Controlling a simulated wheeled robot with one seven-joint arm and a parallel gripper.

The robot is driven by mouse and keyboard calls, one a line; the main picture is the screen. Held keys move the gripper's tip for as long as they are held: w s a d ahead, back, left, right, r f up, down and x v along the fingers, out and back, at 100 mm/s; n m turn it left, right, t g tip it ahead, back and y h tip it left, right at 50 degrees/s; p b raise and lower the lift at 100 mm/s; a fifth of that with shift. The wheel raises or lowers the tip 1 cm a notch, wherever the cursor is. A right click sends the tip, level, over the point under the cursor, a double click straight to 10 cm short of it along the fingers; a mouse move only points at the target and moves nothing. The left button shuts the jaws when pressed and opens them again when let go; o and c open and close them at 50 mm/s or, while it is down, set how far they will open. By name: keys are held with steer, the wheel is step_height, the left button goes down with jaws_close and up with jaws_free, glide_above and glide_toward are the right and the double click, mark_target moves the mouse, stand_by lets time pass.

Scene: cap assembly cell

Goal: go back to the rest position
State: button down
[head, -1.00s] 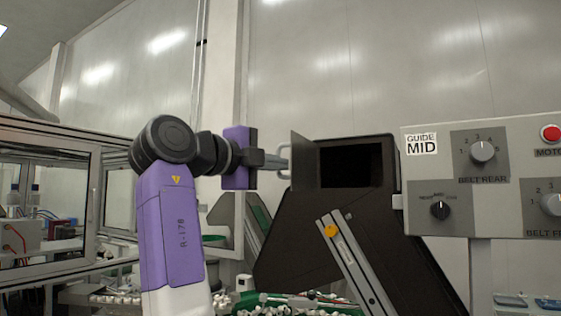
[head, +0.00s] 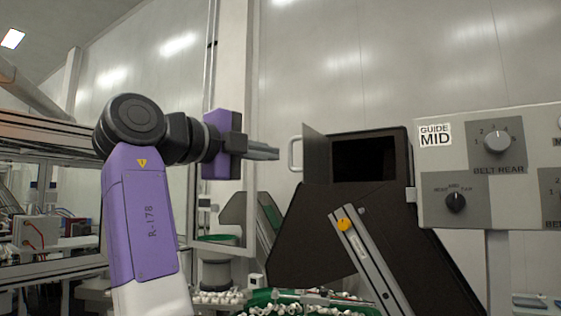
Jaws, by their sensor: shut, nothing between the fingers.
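My gripper (head: 276,153) is at the end of my purple and black arm, held level and pointing right. Its grey fingers are together with nothing between them. The gripper touches nothing that I can see.
The dark machine (head: 325,235) with an open black hatch stands right of my gripper. A control panel (head: 480,205) with knobs is at the right. A glazed frame cell (head: 45,220) is at the left. White caps (head: 215,298) lie below. The space above my arm is clear.

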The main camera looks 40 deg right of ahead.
steer(key=shift+a, duration=0.7)
